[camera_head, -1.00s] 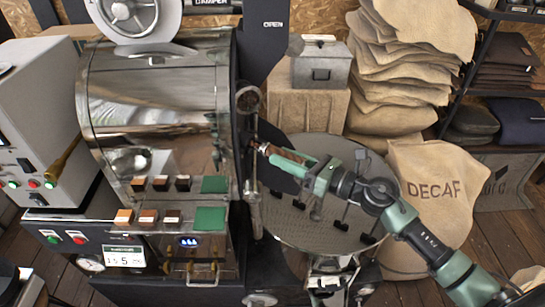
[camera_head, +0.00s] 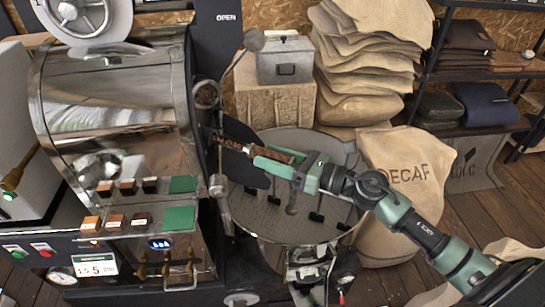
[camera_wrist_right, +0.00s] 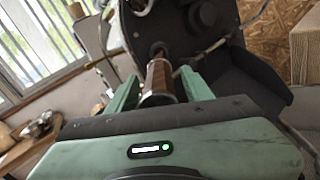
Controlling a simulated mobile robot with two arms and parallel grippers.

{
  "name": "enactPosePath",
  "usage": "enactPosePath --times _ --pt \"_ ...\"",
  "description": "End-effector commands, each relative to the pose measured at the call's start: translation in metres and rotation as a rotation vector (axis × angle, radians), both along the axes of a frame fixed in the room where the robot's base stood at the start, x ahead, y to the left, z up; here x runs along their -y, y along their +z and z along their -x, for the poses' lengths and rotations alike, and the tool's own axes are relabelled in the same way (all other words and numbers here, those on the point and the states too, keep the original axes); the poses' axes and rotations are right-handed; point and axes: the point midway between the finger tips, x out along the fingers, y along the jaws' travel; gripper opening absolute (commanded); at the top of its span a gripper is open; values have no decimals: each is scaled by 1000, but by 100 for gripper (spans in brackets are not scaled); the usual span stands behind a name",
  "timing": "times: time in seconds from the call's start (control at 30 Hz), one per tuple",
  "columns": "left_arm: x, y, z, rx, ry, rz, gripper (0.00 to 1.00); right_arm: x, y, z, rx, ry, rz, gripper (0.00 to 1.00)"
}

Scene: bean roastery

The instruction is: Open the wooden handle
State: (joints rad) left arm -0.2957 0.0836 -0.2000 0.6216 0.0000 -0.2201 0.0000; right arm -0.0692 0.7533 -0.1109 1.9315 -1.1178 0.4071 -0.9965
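The wooden handle (camera_head: 273,153) is a brown grip with a metal collar, sticking out to the right from the roaster's dark front plate. A thin rod shows between collar and plate. My right gripper (camera_head: 284,161) has its green fingers on either side of the handle and looks shut on it, though the contact is partly hidden. In the right wrist view, the handle (camera_wrist_right: 158,78) lies lengthwise between the two fingers, its end cap near the palm. My left gripper is not in view.
The shiny roaster drum (camera_head: 120,105) stands left. The round cooling tray (camera_head: 270,218) lies below my right gripper. A DECAF sack (camera_head: 405,190) stands to the right, stacked sacks (camera_head: 365,65) behind, and a grey metal box (camera_head: 285,60) on a block at the back.

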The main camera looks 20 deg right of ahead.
Motion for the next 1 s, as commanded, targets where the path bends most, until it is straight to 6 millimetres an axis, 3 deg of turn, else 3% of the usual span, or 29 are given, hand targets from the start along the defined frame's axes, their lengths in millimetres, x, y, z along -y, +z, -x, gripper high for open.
enactPosePath --times 0.6,1.0 --pt "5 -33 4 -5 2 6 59 47 -3 54 -1 -1 -1 51" --pt "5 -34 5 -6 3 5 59 52 0 59 1 0 -1 51"
